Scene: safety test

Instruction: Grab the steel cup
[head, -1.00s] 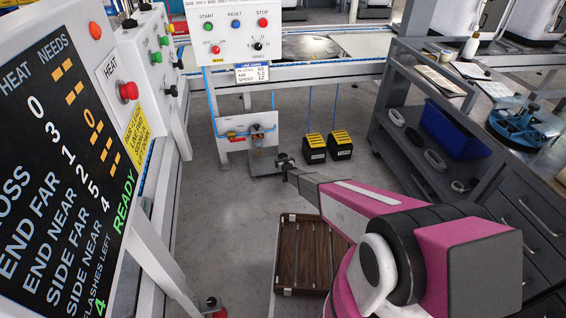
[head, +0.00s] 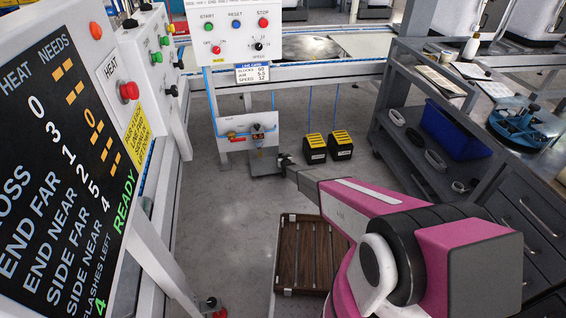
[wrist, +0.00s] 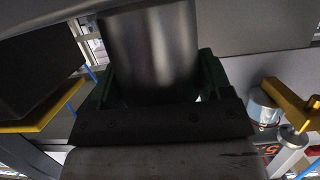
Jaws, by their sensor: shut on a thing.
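The steel cup (wrist: 150,50) is a smooth grey metal cylinder that fills the upper middle of the wrist view. My gripper (wrist: 163,78) is shut on it, with dark green finger parts showing on both sides of its lower end. In the head view my gripper (head: 284,160) is a small dark shape at the far end of my pink and grey arm, in front of the white panel. I cannot make out the cup there.
A wooden slatted pallet (head: 300,250) lies on the floor. A grey bench (head: 440,180) holds a blue bin (head: 455,130).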

